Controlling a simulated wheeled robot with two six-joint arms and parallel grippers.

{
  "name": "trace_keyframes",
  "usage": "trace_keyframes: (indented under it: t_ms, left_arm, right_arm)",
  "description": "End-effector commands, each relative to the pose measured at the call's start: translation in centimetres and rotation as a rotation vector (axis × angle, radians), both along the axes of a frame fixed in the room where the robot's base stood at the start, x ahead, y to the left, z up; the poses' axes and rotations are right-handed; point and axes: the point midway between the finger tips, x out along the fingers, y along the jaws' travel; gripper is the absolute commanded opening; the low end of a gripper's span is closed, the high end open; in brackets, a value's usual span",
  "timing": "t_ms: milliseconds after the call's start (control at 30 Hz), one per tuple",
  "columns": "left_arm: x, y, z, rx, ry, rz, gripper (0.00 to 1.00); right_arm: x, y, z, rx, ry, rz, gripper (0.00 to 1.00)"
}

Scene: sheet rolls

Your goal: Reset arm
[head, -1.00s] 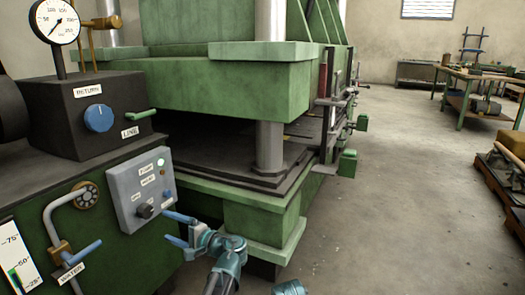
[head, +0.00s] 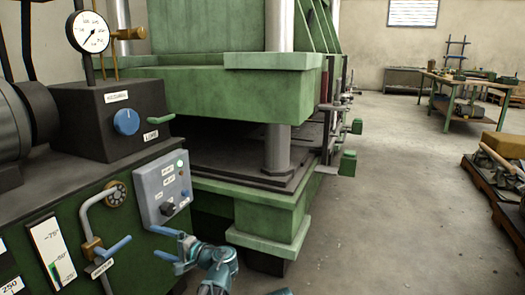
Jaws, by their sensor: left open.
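My left gripper (head: 157,243) shows at the bottom left of the head view, with two blue fingers spread apart and nothing between them. It is in front of the dark green cabinet (head: 75,187), just below the grey control panel (head: 162,188) in the picture. I cannot tell whether it touches the cabinet. The panel has a dark knob and a lit, pale green button. My left arm runs from the gripper down to the bottom edge. My right gripper is not in view.
A green press (head: 190,92) with a steel column (head: 277,150) stands behind. A blue lever (head: 114,247), a black box with a blue knob (head: 126,122) and a round gauge (head: 88,32) are at left. The floor at right is open up to a loaded pallet (head: 488,185).

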Motion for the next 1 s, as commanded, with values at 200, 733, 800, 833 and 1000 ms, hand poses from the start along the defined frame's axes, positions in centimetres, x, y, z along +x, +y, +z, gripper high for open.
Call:
trace_keyframes:
  t_ms: [200, 733, 800, 833, 1000]
  left_arm:
    - [-1.3, -0.8, -0.9, -0.107, 0.010, 0.008, 0.92]
    - [-9.8, -9.5, -5.8, -0.726, 0.147, 0.077, 0.92]
    - [-12.0, -12.1, -6.5, -0.852, 0.196, 0.094, 0.92]
    - [-12.8, -13.2, -6.7, -0.903, 0.216, 0.103, 0.92]
    - [-17.3, -18.5, -7.0, -1.131, 0.330, 0.139, 0.92]
  right_arm:
    - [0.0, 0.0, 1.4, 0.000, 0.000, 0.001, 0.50]
    - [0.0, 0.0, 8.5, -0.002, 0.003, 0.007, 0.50]
    - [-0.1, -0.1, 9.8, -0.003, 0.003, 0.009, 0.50]
    - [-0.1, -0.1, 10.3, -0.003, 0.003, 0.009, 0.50]
    - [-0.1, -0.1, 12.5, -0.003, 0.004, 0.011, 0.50]
